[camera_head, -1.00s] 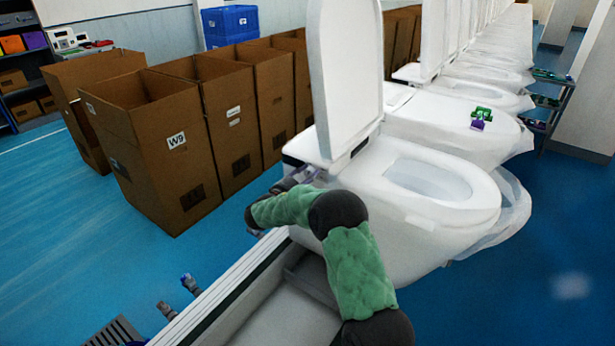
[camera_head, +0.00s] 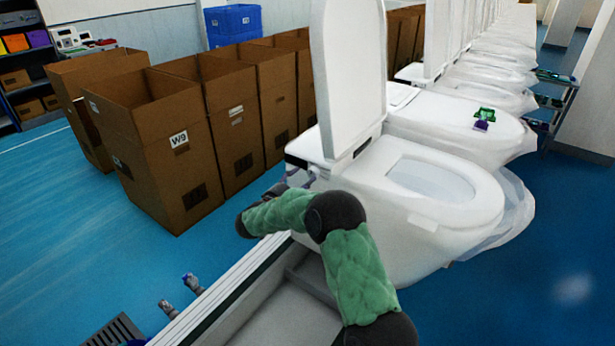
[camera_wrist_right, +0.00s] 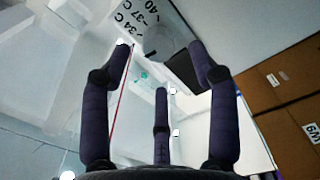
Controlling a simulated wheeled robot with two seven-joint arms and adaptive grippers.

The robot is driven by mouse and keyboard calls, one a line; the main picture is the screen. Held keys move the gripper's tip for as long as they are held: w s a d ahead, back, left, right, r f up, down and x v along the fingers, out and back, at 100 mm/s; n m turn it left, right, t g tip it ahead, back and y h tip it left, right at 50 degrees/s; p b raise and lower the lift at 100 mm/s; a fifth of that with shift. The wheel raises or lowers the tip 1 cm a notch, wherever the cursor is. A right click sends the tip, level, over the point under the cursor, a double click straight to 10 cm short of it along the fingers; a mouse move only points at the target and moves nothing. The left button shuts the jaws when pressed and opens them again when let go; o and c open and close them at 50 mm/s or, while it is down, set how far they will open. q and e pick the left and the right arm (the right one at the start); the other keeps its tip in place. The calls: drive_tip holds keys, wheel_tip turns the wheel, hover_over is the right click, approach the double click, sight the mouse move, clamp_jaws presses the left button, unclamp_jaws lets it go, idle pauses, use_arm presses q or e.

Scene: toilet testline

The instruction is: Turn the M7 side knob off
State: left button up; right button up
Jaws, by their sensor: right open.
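The nearest white toilet (camera_head: 395,190) has its lid raised, with a dark panel (camera_head: 296,161) on its left side. My right arm reaches across to that side, and my right gripper (camera_head: 300,176) is mostly hidden behind the arm and toilet edge. In the right wrist view, my right gripper (camera_wrist_right: 162,62) has its dark fingers spread wide with nothing between them. Beyond the fingertips are a grey rounded shape (camera_wrist_right: 167,40), possibly the side knob, and a dark flat part (camera_wrist_right: 187,72). I cannot tell the knob's setting. My left gripper is not in view.
A printed temperature label (camera_wrist_right: 138,18) is close beyond the fingers. Open cardboard boxes (camera_head: 170,140) stand left of the toilet. A white-edged rail (camera_head: 235,290) runs below the arm, with small fittings (camera_head: 192,283) beside it. More toilets (camera_head: 460,115) line up behind.

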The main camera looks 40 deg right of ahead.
drive_tip(key=v, duration=0.8)
drive_tip(key=shift+r, duration=0.1)
drive_tip(key=s+a+f+n+g+y, duration=0.1)
drive_tip(key=s+a+f+g+y, duration=0.2)
drive_tip(key=f, duration=0.6)
drive_tip(key=s+a+f+n+y, duration=0.2)
drive_tip(key=s+a+f+y, duration=0.15)
drive_tip(key=s+f, duration=0.45)
drive_tip(key=s+a+f+n+g+y, duration=0.1)
drive_tip(key=s+a+f+g+y, duration=0.2)
drive_tip(key=f, duration=0.8)
drive_tip(key=s+a+f+m+y+p, duration=0.1)
drive_tip(key=s+a+f+m+y, duration=0.3)
drive_tip(key=s+a, duration=0.4)
drive_tip(key=s+a+f+m+t+y+p, duration=0.1)
drive_tip(key=s+a+f+m+y, duration=0.3)
drive_tip(key=a, duration=0.9)
drive_tip(key=shift+s+a+f+y, duration=0.4)
drive_tip(key=shift+s+f+y, duration=0.8)
drive_tip(key=shift+s+y, duration=1.05)
drive_tip(key=shift+s+h, duration=0.3)
